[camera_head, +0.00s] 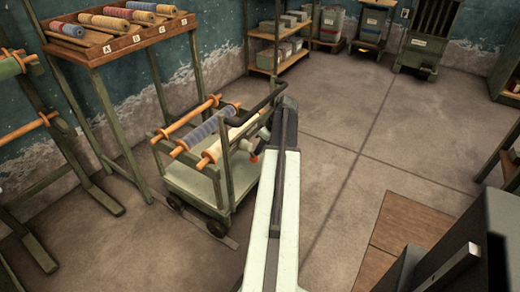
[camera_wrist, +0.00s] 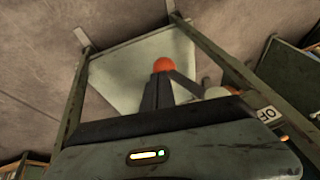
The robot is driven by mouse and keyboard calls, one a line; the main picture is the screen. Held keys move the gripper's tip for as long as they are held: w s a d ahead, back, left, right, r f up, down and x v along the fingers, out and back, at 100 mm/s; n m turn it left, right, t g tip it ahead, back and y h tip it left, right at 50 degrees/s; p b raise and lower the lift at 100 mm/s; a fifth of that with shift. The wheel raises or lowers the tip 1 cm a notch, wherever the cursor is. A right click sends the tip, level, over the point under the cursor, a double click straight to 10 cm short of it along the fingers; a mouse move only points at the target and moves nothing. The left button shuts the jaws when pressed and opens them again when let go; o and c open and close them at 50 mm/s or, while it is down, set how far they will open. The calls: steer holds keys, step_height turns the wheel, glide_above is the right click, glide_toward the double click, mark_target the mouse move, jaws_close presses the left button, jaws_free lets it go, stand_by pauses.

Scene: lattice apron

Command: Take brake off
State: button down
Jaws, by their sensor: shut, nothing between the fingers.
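A green-framed cart with a pale lower deck (camera_head: 195,182) stands left of my arm. A red-orange ball knob (camera_head: 254,157) shows at the cart's right side, partly hidden by my arm. In the wrist view the knob (camera_wrist: 163,64) shows just beyond my fingertips, with a dark lever running from it down to the right toward a pale round part. A label (camera_wrist: 268,114) reading "OF", partly cut off, is at the right. My gripper (camera_wrist: 157,82) is shut and empty, its tips close to the knob; I cannot tell whether they touch.
Several rolls on orange-ended bars (camera_head: 212,130) lie across the cart, with a dark handle (camera_head: 257,108) at its right end. A spool rack (camera_head: 125,35) stands behind left. Shelves and bins line the back wall. The floor (camera_head: 350,130) right of the cart is open.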

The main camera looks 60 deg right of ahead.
mark_target(253, 160)
steer(key=shift+a+f+b, duration=0.3)
steer(key=shift+s+a+f+b, duration=0.1)
steer(key=shift+a+f+b, duration=0.35)
steer(key=shift+a+b, duration=0.15)
steer(key=shift+s+a+f+b, duration=0.1)
steer(key=shift+a+f+b, duration=0.15)
steer(key=shift+a, duration=0.5)
steer(key=shift+a+f+b, duration=0.1)
steer(key=shift+a+b, duration=0.2)
steer(key=shift+a, duration=0.4)
steer(key=shift+a+f, duration=0.1)
steer(key=shift+w+f, duration=0.2)
steer(key=shift+f, duration=0.25)
steer(key=shift+r, duration=0.25)
steer(key=shift+d+r, duration=0.1)
steer(key=shift+d, duration=0.1)
